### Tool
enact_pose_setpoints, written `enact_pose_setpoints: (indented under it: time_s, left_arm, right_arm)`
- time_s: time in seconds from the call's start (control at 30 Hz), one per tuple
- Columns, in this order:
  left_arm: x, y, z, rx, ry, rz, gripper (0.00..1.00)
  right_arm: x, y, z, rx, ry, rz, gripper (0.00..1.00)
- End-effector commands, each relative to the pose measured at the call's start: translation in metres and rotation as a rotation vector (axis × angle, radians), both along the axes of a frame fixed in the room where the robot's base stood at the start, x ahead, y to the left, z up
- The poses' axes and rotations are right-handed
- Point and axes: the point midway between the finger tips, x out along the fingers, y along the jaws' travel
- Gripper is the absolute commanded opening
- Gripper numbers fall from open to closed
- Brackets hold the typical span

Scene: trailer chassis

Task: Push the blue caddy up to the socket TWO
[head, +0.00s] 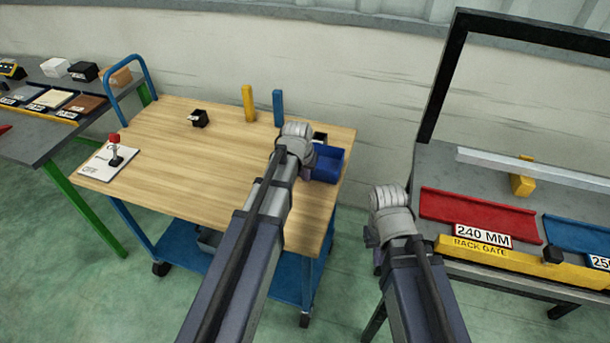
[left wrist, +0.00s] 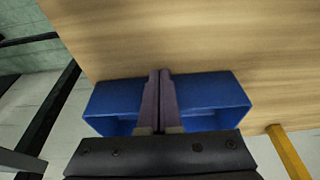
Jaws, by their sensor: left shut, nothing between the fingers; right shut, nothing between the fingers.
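The blue caddy (head: 328,164) stands near the right edge of the wooden trolley top. In the left wrist view the caddy (left wrist: 214,94) lies across the picture. My left gripper (head: 306,172) is at the caddy's left side in the head view, partly hidden by its own wrist. In the left wrist view its fingers (left wrist: 160,75) are shut together and overlap the middle of the caddy; contact cannot be told. A small black block with a white label (head: 199,118) stands further left; its label is unreadable. No readable TWO shows. My right gripper (head: 377,262) is shut, beside the rack.
Yellow (head: 248,103) and blue (head: 278,107) posts stand at the trolley's back edge. A dark object (head: 320,137) is just behind the caddy. A joystick on a white plate (head: 115,155) is at left. The trolley top's (head: 180,165) middle is clear. A rack with a red tray (head: 475,212) stands right.

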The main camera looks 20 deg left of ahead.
Motion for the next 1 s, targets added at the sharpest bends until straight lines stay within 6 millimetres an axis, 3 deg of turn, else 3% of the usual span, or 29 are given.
enact_pose_setpoints:
  time_s: [0.27,0.7,1.0]
  left_arm:
    - [-0.04,-0.002,0.004,0.0,0.008,0.0,0.0]
    - [-0.056,-0.001,0.077,0.0,0.01,0.0,0.0]
    - [-0.063,-0.001,0.096,0.0,0.01,0.0,0.0]
  right_arm:
    - [0.0,0.0,0.005,0.0,0.0,0.0,0.0]
    - [0.0,0.0,0.077,0.0,0.0,0.0,0.0]
    - [0.0,0.0,0.097,0.0,0.0,0.0,0.0]
